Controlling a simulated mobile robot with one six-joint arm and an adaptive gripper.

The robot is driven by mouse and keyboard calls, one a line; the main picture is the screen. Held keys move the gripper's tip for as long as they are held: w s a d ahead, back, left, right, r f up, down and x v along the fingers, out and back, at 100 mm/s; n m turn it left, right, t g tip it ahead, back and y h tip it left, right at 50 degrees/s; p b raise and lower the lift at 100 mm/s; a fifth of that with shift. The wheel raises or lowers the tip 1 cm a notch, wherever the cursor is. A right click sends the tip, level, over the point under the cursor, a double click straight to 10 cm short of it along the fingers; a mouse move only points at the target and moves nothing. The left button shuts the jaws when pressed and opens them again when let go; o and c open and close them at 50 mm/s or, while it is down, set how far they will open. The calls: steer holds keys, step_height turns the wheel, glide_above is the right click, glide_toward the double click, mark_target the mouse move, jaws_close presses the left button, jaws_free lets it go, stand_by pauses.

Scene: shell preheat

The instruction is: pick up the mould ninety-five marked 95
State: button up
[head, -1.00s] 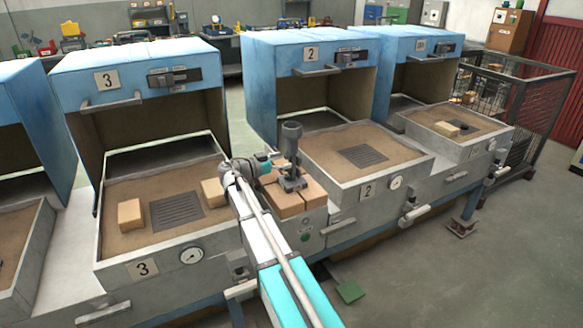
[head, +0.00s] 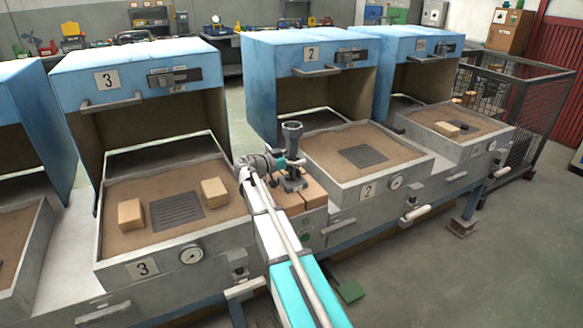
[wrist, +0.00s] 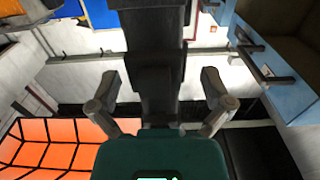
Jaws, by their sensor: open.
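A dark grey metal piece with a round cup on top (head: 292,135) stands upright on the brick-topped stand between stations 3 and 2. It is the likely mould, but no 95 can be read on it. My gripper (head: 287,162) is level with its stem, at its left side. In the wrist view my gripper (wrist: 160,85) is open, with one finger on each side of a dark upright body (wrist: 155,50), apparently the same piece. Gaps show between both fingers and it. Its lower part is hidden behind my gripper's housing.
The brick-topped stand (head: 312,193) is narrow. Sand tray 3 (head: 130,240) with two tan blocks lies left, and sand tray 2 (head: 330,165) lies right. Blue hoods (head: 140,70) rise behind. An orange crate (wrist: 45,150) shows in the wrist view.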

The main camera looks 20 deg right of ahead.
steer(key=shift+c, duration=0.3)
steer(key=c, duration=1.2)
